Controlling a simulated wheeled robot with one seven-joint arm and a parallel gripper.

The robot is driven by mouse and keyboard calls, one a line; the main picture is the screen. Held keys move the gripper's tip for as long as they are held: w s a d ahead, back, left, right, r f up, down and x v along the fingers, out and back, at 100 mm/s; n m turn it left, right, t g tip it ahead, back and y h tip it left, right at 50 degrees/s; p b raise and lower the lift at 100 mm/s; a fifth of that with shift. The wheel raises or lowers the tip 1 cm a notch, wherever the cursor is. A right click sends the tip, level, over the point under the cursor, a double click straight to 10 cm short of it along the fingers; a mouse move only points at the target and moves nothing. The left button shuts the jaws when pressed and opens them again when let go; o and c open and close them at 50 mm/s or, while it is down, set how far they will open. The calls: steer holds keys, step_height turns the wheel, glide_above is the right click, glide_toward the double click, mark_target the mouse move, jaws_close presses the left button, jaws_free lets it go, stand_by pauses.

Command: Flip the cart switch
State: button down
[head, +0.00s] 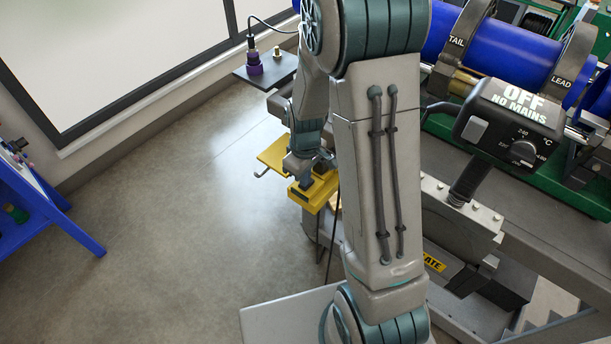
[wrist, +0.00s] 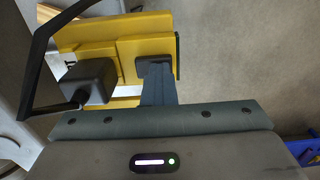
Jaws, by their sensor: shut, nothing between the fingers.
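A yellow box with a raised yellow panel (head: 313,197) stands at the cart's left side, partly behind my arm. It also shows in the wrist view (wrist: 100,38), with a dark block with a black cable (wrist: 90,82) at its left. I cannot make out which part is the switch. My gripper (head: 304,182) points down at the yellow box. In the wrist view its shut fingers (wrist: 155,66) end over the box's right half, with nothing held. I cannot tell whether the fingertips touch it. The control unit (head: 515,110) on the cart reads "OFF NO MAINS".
Blue pipe (head: 505,52) lies in clamps marked TAIL and LEAD at upper right. A small dark shelf (head: 268,70) with a purple connector (head: 254,62) is behind. A blue stand (head: 40,205) is at far left. The floor between is clear.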

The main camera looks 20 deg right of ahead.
step_height(320, 180, up, 14)
steer(key=p, duration=0.2)
steer(key=shift+p, duration=0.4)
steer(key=shift+a, duration=0.15)
steer(key=p, duration=0.5)
steer(key=shift+w+r, duration=0.15)
steer(key=shift+r, duration=0.25)
steer(key=shift+f+p, duration=0.1)
steer(key=shift+p, duration=0.65)
steer(key=shift+f, duration=0.3)
step_height(320, 180, down, 14)
steer(key=shift+w+r+p, duration=0.1)
steer(key=shift+p, duration=0.75)
